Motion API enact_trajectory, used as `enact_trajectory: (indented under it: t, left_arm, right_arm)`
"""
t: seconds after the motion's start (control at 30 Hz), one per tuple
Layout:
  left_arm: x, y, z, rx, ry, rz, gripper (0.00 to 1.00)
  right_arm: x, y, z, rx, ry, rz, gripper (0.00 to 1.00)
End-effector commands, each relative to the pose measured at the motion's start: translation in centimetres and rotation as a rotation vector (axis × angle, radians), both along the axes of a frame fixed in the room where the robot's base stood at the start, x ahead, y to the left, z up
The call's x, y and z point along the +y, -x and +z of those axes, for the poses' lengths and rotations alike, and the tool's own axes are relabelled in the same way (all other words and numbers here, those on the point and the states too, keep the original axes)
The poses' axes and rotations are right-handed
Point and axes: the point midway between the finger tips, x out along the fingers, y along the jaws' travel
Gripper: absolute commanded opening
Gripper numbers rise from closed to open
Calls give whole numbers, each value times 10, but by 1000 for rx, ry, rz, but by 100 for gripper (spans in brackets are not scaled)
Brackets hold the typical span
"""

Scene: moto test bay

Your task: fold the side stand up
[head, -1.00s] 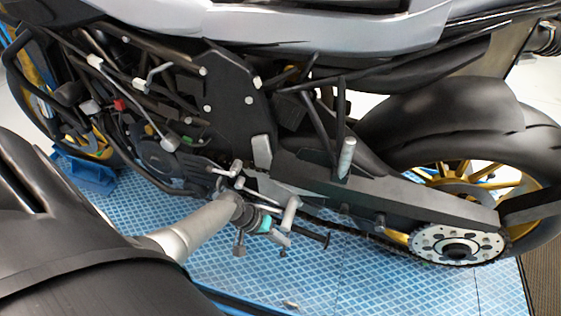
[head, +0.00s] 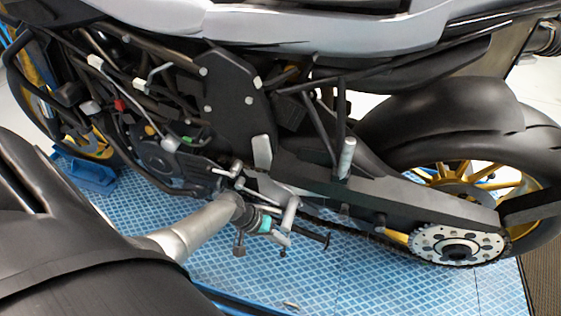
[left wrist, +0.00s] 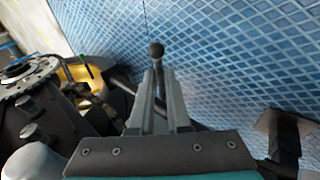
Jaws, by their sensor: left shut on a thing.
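My left gripper (head: 282,236) is low beside the motorcycle's frame, under the footrest area. In the left wrist view my left gripper (left wrist: 158,80) is closed around a slim dark rod with a rounded end, which I take for the side stand (left wrist: 156,51). The rounded end sticks out past the fingertips, over the blue floor. In the head view the dark side stand (head: 316,236) reaches right from the fingers, just above the floor. Its pivot is hidden behind the gripper and nearby parts. My right gripper is not in view.
The motorcycle's swingarm (head: 400,205) and rear sprocket (head: 457,245) are to the right. The sprocket (left wrist: 30,80) is also close at the left in the wrist view. A grey peg (head: 347,158) sticks up above the swingarm. The blue tiled floor (head: 370,290) is clear in front.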

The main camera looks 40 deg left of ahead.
Motion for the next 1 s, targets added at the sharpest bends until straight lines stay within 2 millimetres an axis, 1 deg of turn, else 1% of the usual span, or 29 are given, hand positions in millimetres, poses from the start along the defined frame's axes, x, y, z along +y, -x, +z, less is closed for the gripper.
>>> enact_trajectory:
  t: [0.03, 0.17, 0.2, 0.4, 0.43, 1.0]
  left_arm:
    - [11, 12, -8, 27, -26, -5, 0]
    - [11, 12, -8, 26, -26, -4, 0]
    - [11, 12, -8, 26, -26, -4, 20]
    - [10, 12, -8, 27, -25, -5, 42]
    - [9, 12, -8, 27, -24, -4, 44]
    - [6, 8, -5, 18, -18, -3, 44]
  right_arm:
    - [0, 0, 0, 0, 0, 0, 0]
    - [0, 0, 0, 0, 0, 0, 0]
    - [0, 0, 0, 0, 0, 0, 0]
    - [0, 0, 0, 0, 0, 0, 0]
    - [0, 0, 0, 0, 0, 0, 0]
    - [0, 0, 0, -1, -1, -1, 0]
